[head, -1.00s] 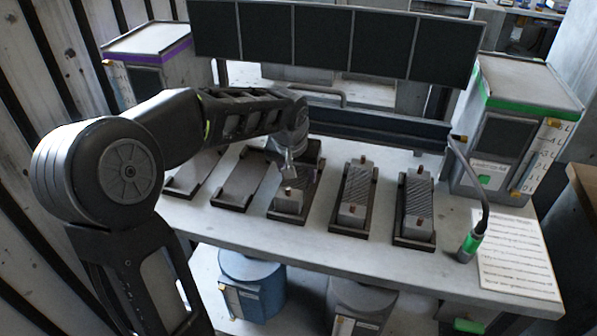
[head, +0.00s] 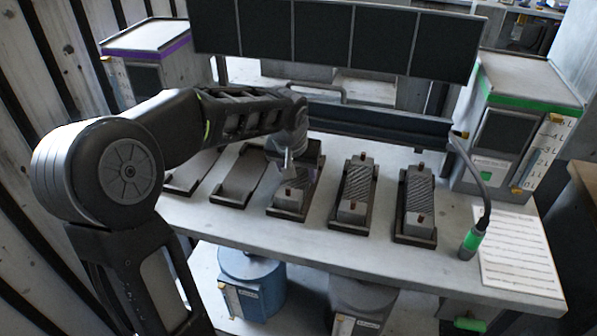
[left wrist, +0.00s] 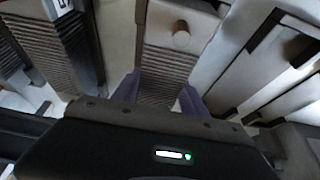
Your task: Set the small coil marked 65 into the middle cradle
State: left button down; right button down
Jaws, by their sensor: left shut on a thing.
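The small coil (head: 294,192), grey and ribbed with copper-coloured pegs, is in or just over the middle cradle (head: 288,215). It lies roughly in line with the cradle; I cannot tell whether it rests fully on the floor. My left gripper (head: 289,172) is shut on its middle from above. In the left wrist view the purplish fingers (left wrist: 160,93) stand on either side of the coil's ribbed body (left wrist: 165,72), with one peg beyond them. The coil's mark is not readable, and its far end is hidden by my gripper. My right gripper is out of view.
Two cradles to the right hold larger ribbed coils (head: 357,190) (head: 417,200). The cradle just left (head: 237,180) is empty; the leftmost (head: 190,175) is partly hidden by my arm. A cable with a green plug (head: 471,242) and a paper sheet (head: 515,255) lie at right.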

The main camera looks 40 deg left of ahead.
pick_arm(q)
jog(key=c, duration=0.5)
grip_release()
jog(key=shift+r, duration=0.1)
notch_tip(320, 180, up, 7)
jog(key=p, duration=0.5)
jog(key=shift+s, duration=0.1)
